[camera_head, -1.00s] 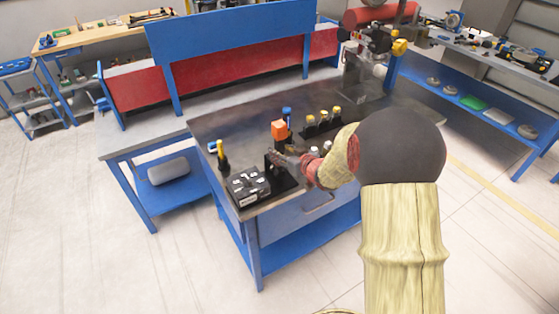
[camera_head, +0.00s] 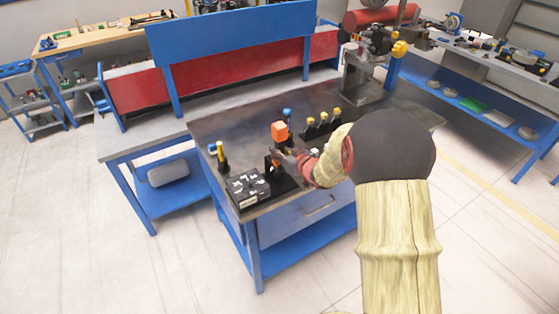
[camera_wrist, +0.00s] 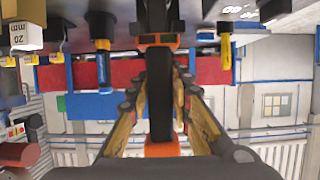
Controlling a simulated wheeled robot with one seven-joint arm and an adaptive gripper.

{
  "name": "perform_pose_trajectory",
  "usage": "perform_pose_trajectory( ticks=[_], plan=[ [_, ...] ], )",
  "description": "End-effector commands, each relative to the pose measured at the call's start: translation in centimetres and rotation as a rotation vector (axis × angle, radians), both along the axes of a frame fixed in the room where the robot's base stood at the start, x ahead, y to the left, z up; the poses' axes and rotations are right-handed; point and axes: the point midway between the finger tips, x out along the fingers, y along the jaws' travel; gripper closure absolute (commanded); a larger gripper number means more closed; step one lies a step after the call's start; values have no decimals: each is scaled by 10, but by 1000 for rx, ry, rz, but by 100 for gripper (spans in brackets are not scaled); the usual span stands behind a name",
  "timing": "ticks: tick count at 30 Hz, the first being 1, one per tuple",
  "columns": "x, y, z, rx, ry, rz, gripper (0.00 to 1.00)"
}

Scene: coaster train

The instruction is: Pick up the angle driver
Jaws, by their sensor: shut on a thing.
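The angle driver, a black tool with an orange block-like end (camera_head: 279,131), stands upright near the front of the dark workbench (camera_head: 245,133). My gripper (camera_head: 277,158) is at its black body, just below the orange end, and is shut on it. In the wrist view, the black shaft of the angle driver (camera_wrist: 160,100) runs between the two fingers of my gripper (camera_wrist: 158,82), with orange parts above and below. My arm comes in from the right and hides part of the bench. I cannot tell whether the driver is clear of its support.
A black box with pale markings (camera_head: 248,187) sits at the bench's front left corner. A yellow-and-black tool (camera_head: 221,157) stands left of the driver. A blue-topped tool (camera_head: 287,113) stands close behind it. Several yellow-topped black tools (camera_head: 323,122) stand to the right. The rear left bench top is clear.

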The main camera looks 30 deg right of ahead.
Motion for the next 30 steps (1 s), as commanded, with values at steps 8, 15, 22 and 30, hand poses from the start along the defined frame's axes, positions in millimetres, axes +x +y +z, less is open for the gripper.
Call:
perform_pose_trajectory(
  ticks=[8, 15, 22, 30],
  plan=[
    [0, 0, 0, 0, 0, 0, 100],
    [0, 0, 0, 0, 0, 0, 100],
    [0, 0, 0, 0, 0, 0, 100],
    [2, -1, 4, -3, -8, 0, 100]
  ],
)
